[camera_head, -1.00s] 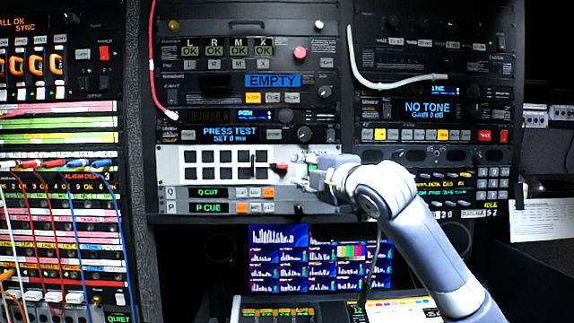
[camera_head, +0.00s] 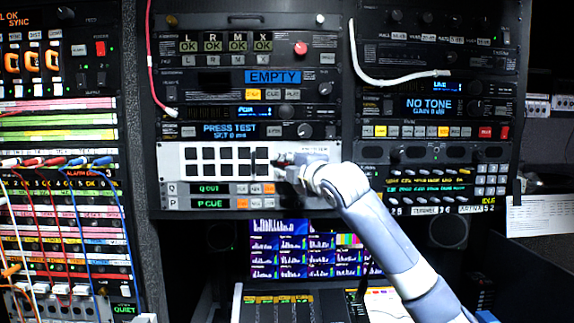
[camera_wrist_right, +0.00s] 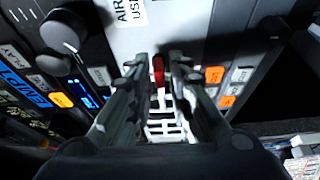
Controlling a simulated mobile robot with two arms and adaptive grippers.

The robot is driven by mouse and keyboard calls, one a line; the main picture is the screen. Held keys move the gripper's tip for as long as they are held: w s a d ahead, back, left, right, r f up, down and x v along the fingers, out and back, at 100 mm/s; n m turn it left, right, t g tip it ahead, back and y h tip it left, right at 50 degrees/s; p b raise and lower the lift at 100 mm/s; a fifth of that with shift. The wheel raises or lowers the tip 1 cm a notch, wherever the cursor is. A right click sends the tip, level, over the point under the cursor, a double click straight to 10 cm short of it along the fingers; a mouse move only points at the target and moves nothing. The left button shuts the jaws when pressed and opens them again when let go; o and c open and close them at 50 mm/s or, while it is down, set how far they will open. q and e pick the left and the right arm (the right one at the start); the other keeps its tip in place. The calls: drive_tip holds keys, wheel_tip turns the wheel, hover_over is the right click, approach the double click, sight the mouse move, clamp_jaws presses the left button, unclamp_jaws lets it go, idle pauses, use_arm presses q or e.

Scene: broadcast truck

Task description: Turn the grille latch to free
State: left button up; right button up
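The grille is a white panel (camera_head: 179,162) with rows of black square openings, low in the middle rack. The grille latch (camera_wrist_right: 158,72) is a small red lever, upright in the right wrist view. In the head view only a bit of its red (camera_head: 282,162) shows at the grille's right end, mostly covered by my gripper. My right gripper (camera_wrist_right: 161,68) has its two fingers on either side of the latch, with a narrow gap showing beside the red. I cannot tell whether a finger touches it. My left gripper is in neither current view.
A red cable (camera_head: 152,60) and a white cable (camera_head: 385,80) hang on the racks above. Round knobs (camera_wrist_right: 64,30) and buttons (camera_wrist_right: 215,74) flank the grille in the wrist view. Patch cables (camera_head: 70,225) hang at left; a monitor (camera_head: 290,250) stands below.

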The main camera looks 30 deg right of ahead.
clamp_jaws()
drive_tip(key=m+h+b, duration=0.3)
drive_tip(key=m+b, duration=0.1)
drive_tip(key=m, duration=0.3)
drive_tip(key=m+t+h+b, duration=0.1)
drive_tip(key=m+h+b, duration=0.2)
drive_tip(key=m+b, duration=0.2)
drive_tip(key=f+m+h+b, duration=0.1)
drive_tip(key=m+b, duration=0.4)
drive_tip(key=m, duration=0.5)
drive_tip(key=shift+w+a+h, duration=0.3)
drive_tip(key=shift+a+h, duration=0.1)
drive_tip(key=shift+h, duration=0.5)
drive_tip(key=shift+m, duration=0.4)
drive_tip(key=o, duration=0.5)
unclamp_jaws()
